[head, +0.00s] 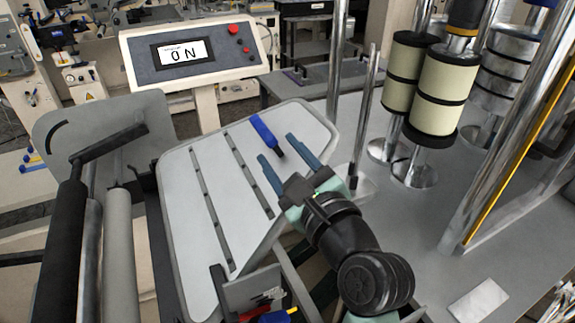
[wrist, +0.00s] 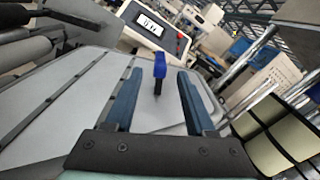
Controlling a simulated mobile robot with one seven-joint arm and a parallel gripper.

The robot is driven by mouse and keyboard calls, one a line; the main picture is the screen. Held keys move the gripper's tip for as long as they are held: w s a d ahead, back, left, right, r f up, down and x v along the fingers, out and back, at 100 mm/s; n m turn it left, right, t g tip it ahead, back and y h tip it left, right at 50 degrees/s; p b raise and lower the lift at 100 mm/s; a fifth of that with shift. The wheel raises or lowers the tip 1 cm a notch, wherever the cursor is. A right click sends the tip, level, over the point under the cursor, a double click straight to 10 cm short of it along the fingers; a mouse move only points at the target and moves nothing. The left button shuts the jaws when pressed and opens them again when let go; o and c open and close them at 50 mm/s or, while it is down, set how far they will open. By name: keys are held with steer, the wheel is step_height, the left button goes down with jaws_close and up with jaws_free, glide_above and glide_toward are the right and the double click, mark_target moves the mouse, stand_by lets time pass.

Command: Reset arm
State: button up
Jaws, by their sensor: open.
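My gripper (head: 284,167) is open and empty above the right part of a light grey slotted panel (head: 215,200). Its two blue fingers are apart, and they also show in the wrist view (wrist: 158,95). A blue handle (head: 266,133) stands on the panel just beyond the fingertips. In the wrist view the blue handle (wrist: 160,66) appears between and beyond the fingers, on a dark stem. I cannot tell the exact gap between the handle and the fingers.
Cream rolls (head: 440,90) on metal posts stand at the right. Dark and grey rollers (head: 62,240) lie at the left. A thin metal post (head: 364,115) rises close to my gripper's right.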

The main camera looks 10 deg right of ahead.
steer(key=shift+v, duration=1.05)
